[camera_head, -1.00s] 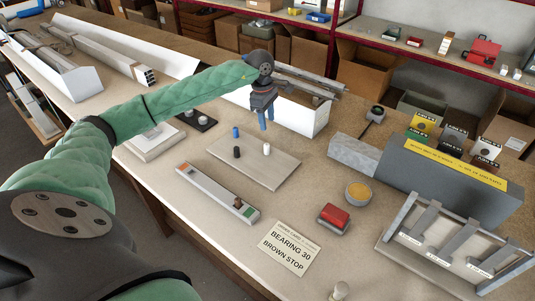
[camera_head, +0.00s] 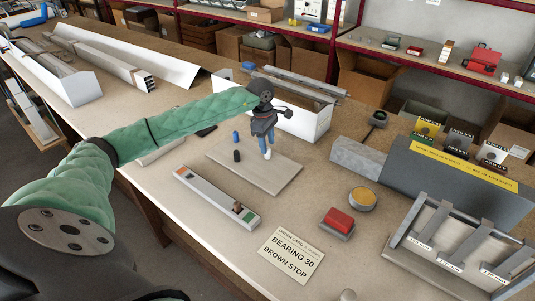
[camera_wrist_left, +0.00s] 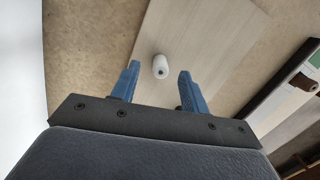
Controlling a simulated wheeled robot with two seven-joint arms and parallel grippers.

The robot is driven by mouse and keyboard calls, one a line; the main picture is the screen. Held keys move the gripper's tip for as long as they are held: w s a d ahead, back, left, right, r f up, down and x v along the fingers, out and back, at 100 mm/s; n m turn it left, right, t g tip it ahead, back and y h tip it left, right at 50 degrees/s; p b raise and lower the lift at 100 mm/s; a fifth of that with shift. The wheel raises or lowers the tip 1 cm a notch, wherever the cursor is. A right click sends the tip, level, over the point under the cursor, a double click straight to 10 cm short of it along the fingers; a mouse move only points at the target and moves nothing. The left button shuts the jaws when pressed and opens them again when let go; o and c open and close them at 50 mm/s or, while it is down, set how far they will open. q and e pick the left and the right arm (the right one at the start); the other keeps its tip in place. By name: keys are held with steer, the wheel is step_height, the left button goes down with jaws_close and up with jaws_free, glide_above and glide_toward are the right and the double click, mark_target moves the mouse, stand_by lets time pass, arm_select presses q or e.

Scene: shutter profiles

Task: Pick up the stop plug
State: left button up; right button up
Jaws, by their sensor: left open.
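Three small upright plugs stand on a pale board (camera_head: 262,178): a blue one (camera_head: 235,136), a black one (camera_head: 237,156) and a white one (camera_head: 267,155). My left gripper (camera_head: 267,146) is open just above the white plug. In the left wrist view the white plug (camera_wrist_left: 160,66) lies ahead of the gap between the blue fingertips (camera_wrist_left: 158,75), with nothing held. A brown plug (camera_head: 237,206) stands in the light strip with orange and green ends (camera_head: 212,196); it also shows at the right of the wrist view (camera_wrist_left: 304,82). My right gripper is not in view.
A card (camera_head: 291,255) reads "BEARING 30 BROWN STOP". A red-topped block (camera_head: 338,221) and a round yellow-topped tin (camera_head: 361,198) stand to the right. A grey profile block and a rack (camera_head: 455,250) fill the right side. A white open channel (camera_head: 300,120) stands behind the board.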

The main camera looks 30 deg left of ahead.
arm_select(q)
step_height(320, 180, down, 3)
steer(key=shift+s+d+r, duration=0.1)
steer(key=shift+r, duration=0.1)
steer(key=shift+f, duration=0.45)
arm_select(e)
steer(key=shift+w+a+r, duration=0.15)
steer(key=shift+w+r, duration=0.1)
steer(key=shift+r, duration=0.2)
arm_select(q)
steer(key=shift+c, duration=0.5)
jaws_close()
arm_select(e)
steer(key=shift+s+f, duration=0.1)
arm_select(q)
steer(key=shift+r, duration=0.1)
